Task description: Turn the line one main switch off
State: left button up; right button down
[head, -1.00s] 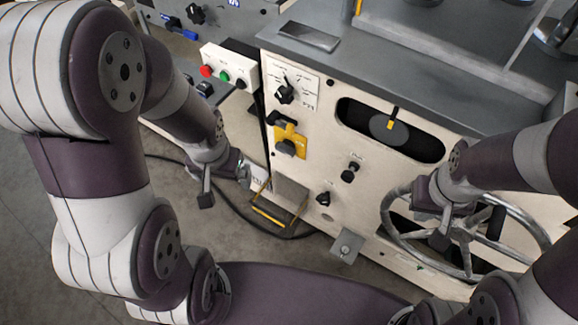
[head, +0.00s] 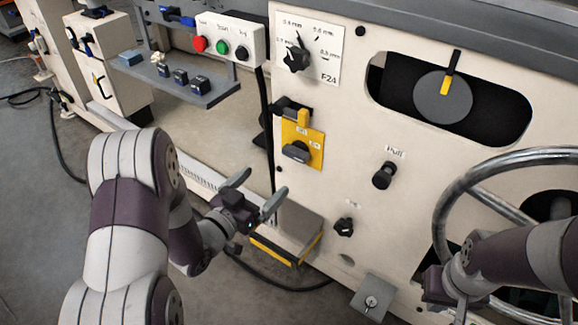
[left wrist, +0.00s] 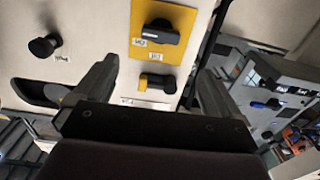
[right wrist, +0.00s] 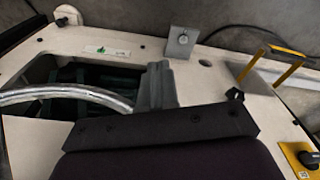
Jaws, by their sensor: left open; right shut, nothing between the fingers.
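The main switch is a black rotary knob (head: 297,152) on a yellow plate (head: 316,164) on the cream machine front. Its grip lies nearly sideways; the small labels are too blurred to read surely. In the left wrist view the knob (left wrist: 157,32) and plate (left wrist: 182,18) appear upper middle. My left gripper (head: 257,192) is open and empty, below and left of the plate, apart from it. My right gripper (head: 455,303) is by the handwheel; in the right wrist view its fingers (right wrist: 158,86) are together with nothing between them.
A black and yellow handle (head: 292,108) sits just above the plate. The button box (head: 230,40) is upper left, a thickness selector (head: 297,57) above, and a pull knob (head: 384,175) to the right. The handwheel (head: 462,190) stands far right. A yellow-edged step (head: 272,250) is below.

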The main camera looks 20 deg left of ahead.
aim_at(292, 155)
pick_arm(q)
jog(key=b+x, duration=0.3)
jog(key=x, duration=0.7)
jog(key=shift+w+d+f+b, duration=0.2)
jog(key=shift+w+b, duration=0.1)
jog(key=shift+b, duration=0.1)
jog(key=shift+w+r, duration=0.1)
jog(key=shift+w, duration=0.1)
jog(key=c, duration=1.1)
